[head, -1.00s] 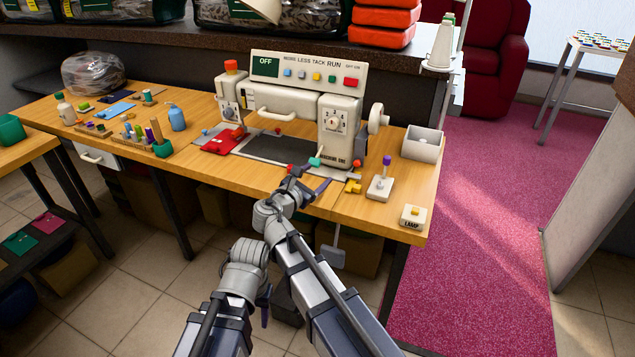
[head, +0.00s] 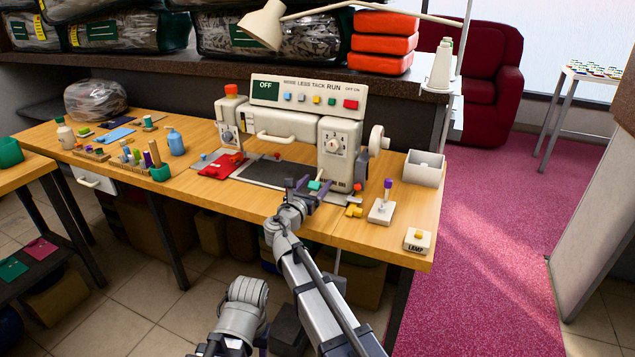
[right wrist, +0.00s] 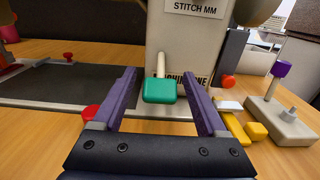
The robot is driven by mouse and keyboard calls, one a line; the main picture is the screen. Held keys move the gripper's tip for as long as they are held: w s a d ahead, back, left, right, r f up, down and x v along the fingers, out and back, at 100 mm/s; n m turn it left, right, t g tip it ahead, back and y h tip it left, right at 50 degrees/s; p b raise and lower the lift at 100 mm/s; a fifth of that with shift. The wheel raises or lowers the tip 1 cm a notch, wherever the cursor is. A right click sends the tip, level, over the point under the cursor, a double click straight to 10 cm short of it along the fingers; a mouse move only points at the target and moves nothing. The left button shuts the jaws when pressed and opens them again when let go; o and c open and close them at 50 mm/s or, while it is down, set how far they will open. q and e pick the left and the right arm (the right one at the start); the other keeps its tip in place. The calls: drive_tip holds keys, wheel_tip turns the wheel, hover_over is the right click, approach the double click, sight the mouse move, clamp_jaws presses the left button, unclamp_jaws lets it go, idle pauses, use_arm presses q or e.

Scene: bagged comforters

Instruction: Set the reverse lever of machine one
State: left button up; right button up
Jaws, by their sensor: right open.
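Machine one (head: 338,142) is a cream sewing machine on a wooden table. Its reverse lever, a short pale stem with a teal-green knob (head: 314,185), sticks out low on the front of the right-hand pillar. In the right wrist view the knob (right wrist: 160,91) stands between the two purple fingers of my right gripper (right wrist: 160,76), with a gap on each side. My right gripper is open and also shows in the head view (head: 307,188). My left arm is low at the bottom; a small dark part of its gripper (head: 262,340) shows, the fingers mostly hidden.
A yellow piece (head: 353,211), a purple-topped lever on a white base (head: 381,208) and a lamp switch (head: 417,240) lie right of my gripper. A red pouch (head: 221,166) lies left of the dark plate (head: 275,173). An open tray (head: 424,170) stands far right.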

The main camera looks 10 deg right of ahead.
drive_tip(key=shift+x, duration=0.8)
drive_tip(key=shift+c, duration=0.2)
clamp_jaws()
idle(0.8)
